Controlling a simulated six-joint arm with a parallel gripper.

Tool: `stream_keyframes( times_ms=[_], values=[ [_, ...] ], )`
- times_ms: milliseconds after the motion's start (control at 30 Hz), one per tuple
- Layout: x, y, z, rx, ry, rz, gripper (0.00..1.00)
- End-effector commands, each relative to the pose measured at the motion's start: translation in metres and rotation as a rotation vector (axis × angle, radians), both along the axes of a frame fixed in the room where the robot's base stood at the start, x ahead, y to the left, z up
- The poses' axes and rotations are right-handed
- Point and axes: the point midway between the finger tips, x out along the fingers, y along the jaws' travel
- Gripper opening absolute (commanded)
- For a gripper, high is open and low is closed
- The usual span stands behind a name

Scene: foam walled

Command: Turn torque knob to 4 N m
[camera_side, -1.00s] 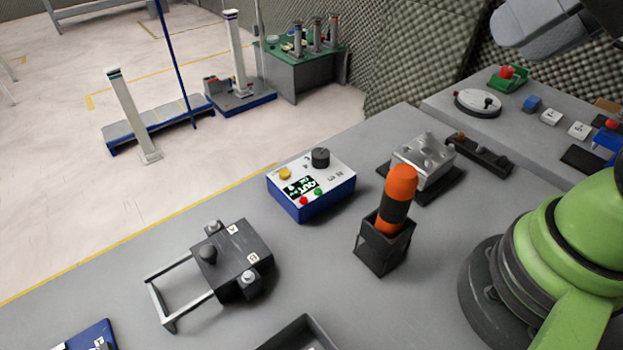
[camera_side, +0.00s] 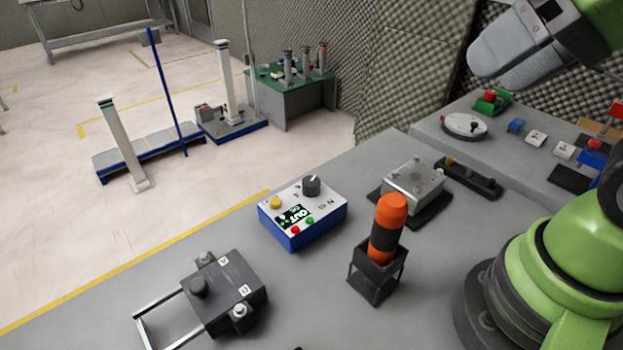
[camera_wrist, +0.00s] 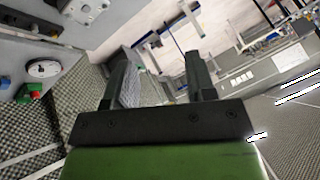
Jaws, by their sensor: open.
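A blue box with a white top (camera_side: 303,213) stands on the grey bench. A dark round knob (camera_side: 311,186) sits at the back of its top. The top also has a yellow button (camera_side: 276,202), a small display (camera_side: 292,216), a red button (camera_side: 295,230) and a green button (camera_side: 310,221). The display text and the knob's marks are too small to read. My gripper (camera_wrist: 158,75) shows in the wrist view with its two fingers apart and nothing between them. In the side view my arm is at the upper right, well away from the box.
An orange and black tool (camera_side: 389,228) stands in a dark holder (camera_side: 375,277) right of the box. A metal block (camera_side: 414,184) is behind it. A dark box with a handle frame (camera_side: 225,295) is at front left. Bare bench lies between them.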

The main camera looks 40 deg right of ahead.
Motion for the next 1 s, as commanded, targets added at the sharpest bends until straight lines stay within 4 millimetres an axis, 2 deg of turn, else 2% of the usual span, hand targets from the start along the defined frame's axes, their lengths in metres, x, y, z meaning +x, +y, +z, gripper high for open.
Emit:
stream_keyframes(
  times_ms=[167, 333, 467, 667, 800, 1000],
  values=[
    [0.014, 0.001, 0.004, 0.035, 0.053, -0.052, 0.61],
    [0.058, 0.004, 0.005, 0.122, 0.2, -0.22, 0.61],
    [0.098, 0.009, -0.006, 0.18, 0.32, -0.386, 0.61],
    [0.158, 0.02, -0.046, 0.23, 0.482, -0.66, 0.61],
    [0.192, 0.03, -0.088, 0.238, 0.57, -0.858, 0.61],
    [0.217, 0.04, -0.143, 0.231, 0.638, -1.081, 0.61]
  ],
)
